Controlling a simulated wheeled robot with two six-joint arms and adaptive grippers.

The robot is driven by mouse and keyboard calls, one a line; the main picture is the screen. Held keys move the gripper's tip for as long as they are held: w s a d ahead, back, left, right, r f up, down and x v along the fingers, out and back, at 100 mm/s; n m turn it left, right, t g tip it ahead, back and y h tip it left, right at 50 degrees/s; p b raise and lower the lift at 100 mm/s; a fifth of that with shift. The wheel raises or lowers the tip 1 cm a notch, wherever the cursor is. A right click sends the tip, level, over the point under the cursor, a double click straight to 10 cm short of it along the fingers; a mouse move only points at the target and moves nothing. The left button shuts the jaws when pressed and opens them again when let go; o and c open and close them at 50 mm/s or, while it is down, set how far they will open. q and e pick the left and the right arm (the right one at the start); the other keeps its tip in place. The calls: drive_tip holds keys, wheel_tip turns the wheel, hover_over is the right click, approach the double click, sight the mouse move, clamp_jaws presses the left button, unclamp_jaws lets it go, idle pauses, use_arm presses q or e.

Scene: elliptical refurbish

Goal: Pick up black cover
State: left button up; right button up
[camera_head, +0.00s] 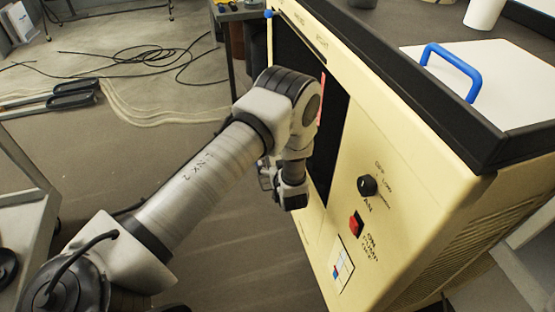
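A cream machine cabinet (420,165) stands tilted in view at the right. Its front face has a tall dark rectangle (334,130). I cannot tell whether this is the black cover or an open recess, and no separate black cover can be made out. My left arm comes in from the lower left and bends down at the wrist in front of this dark area. My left gripper (266,174) is mostly hidden behind its own wrist, close to the cabinet front. Its fingers and anything in them cannot be made out. My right gripper is not in view.
The cabinet top has a raised black rim (430,130) around a white lid with a blue handle (450,66). A black knob (367,186) and red switch (356,223) sit on the front. Black cables (140,58) lie on the floor. A grey cart (25,200) stands left.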

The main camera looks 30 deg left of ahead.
sight(275, 159)
use_arm(q)
drive_tip(key=x, duration=0.4)
drive_tip(key=shift+w+f+b, duration=0.25)
drive_tip(key=shift+f+b, duration=0.05)
drive_tip(key=shift+f, duration=0.2)
drive_tip(key=shift+d, duration=0.1)
drive_tip(key=c, duration=1.5)
drive_tip(key=shift+o, duration=0.2)
drive_tip(key=shift+r, duration=0.1)
